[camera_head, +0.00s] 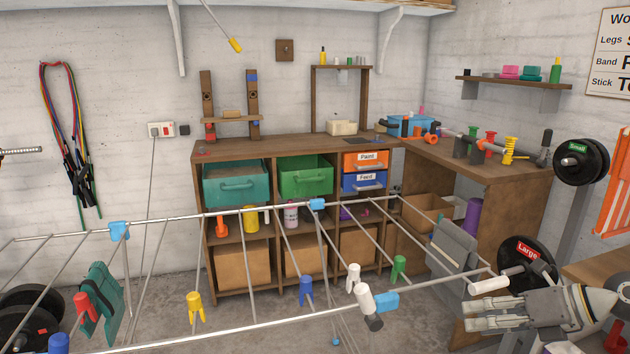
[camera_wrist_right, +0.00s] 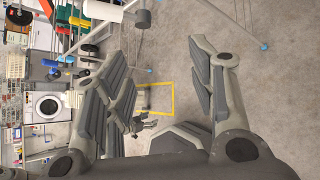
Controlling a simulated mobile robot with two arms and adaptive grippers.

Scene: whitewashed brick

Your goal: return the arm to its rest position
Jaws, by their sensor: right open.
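My right gripper (camera_head: 478,315) is at the lower right of the head view, its fingers pointing left beside the right end of a wire drying rack (camera_head: 240,325).
The rack carries a green cloth (camera_head: 103,290), a grey cloth (camera_head: 455,247) and several coloured pegs, including a yellow one (camera_head: 195,306). A weight plate marked Large (camera_head: 525,262) is just behind my gripper. A wooden workbench (camera_head: 290,147) stands behind.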

